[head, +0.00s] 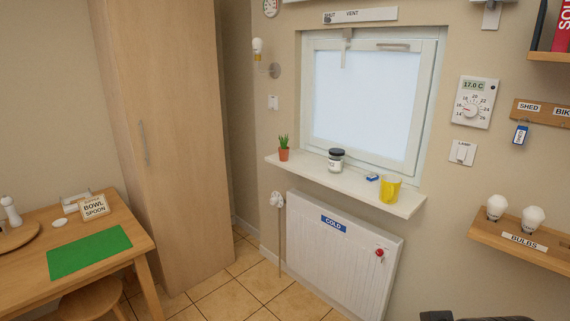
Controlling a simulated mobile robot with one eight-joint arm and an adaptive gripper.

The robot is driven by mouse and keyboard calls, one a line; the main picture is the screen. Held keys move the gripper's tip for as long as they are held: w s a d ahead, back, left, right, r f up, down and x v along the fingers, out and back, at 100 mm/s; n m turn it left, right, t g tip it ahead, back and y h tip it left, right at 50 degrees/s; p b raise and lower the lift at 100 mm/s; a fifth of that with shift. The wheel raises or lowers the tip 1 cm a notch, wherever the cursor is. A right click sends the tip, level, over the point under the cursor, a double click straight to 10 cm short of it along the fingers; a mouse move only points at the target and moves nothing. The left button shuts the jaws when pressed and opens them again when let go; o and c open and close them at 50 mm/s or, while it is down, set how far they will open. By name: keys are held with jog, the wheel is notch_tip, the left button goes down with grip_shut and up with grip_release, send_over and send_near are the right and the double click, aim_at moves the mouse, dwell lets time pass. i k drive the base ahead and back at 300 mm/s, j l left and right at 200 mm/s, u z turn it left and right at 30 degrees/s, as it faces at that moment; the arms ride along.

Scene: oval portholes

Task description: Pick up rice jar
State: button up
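A small jar (336,160) with a black lid and a pale label stands upright on the white windowsill (375,194), below the window. Its label is too small to read clearly, but it is the only jar I see there. No gripper fingers show in the head view. Only a dark sliver, perhaps part of my arm, shows at the bottom edge right of centre, well below and to the right of the jar.
A potted plant (283,149) stands left of the jar; a small blue item (372,177) and a yellow mug (390,188) are to its right. A white radiator (340,255) is below the sill. A bulb shelf (520,240) juts out at right. A table (135,245) is at left.

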aim_at(336, 158)
jog(key=i+j+z, duration=0.95)
jog(key=j, duration=0.2)
jog(key=i+j+z, duration=0.45)
jog(key=j, duration=0.35)
jog(key=j+z, duration=0.25)
jog(key=j, duration=0.15)
jog(key=i+j+z, duration=0.1)
jog(key=j+z, duration=0.15)
jog(key=j, duration=0.2)
